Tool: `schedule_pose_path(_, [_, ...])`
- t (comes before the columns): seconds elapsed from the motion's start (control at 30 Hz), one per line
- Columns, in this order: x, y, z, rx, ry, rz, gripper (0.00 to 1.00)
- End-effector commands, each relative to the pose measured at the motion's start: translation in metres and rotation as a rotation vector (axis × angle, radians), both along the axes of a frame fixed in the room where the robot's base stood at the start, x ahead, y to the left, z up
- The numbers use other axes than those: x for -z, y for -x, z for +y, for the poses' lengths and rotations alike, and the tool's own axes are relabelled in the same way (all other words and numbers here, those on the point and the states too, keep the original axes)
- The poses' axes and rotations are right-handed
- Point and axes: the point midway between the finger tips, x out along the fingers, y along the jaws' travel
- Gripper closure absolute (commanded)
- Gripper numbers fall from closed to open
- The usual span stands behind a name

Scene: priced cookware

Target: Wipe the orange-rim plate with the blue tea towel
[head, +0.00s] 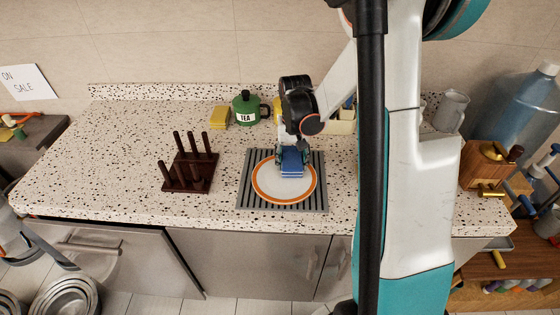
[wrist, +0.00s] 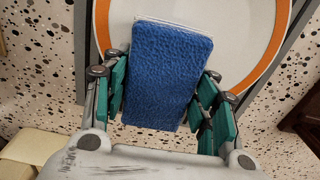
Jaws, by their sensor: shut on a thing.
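The white plate with an orange rim (head: 264,187) lies flat on a grey ribbed mat (head: 245,202) on the speckled counter. The blue tea towel (head: 292,163) is a folded block over the far part of the plate. In the wrist view the towel (wrist: 168,75) sits between the green finger pads, with the plate (wrist: 228,22) behind it. My gripper (head: 291,155) points down over the plate and is shut on the towel. The towel's underside is hidden, so I cannot tell for certain whether it touches the plate.
A dark wooden peg rack (head: 190,180) stands left of the mat. A yellow sponge (head: 219,117) and a green tea canister (head: 246,108) stand behind. A grey jug (head: 451,111) is at the right. The counter's left part is clear.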

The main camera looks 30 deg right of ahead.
Motion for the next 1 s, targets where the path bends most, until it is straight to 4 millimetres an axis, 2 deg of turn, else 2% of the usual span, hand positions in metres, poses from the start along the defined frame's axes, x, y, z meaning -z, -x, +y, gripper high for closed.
schedule_pose_path(0.17, [-0.007, -0.004, -0.002, -0.003, 0.001, 0.001, 0.77])
schedule_pose_path(0.2, [-0.02, -0.003, -0.001, -0.003, 0.001, -0.001, 0.77])
schedule_pose_path(0.23, [-0.025, -0.004, -0.001, -0.003, 0.001, 0.001, 0.77])
schedule_pose_path(0.8, [-0.074, -0.013, 0.0, -0.008, 0.0, 0.0, 0.77])
schedule_pose_path(1.0, [-0.081, -0.014, 0.0, -0.009, 0.0, 0.0, 0.77])
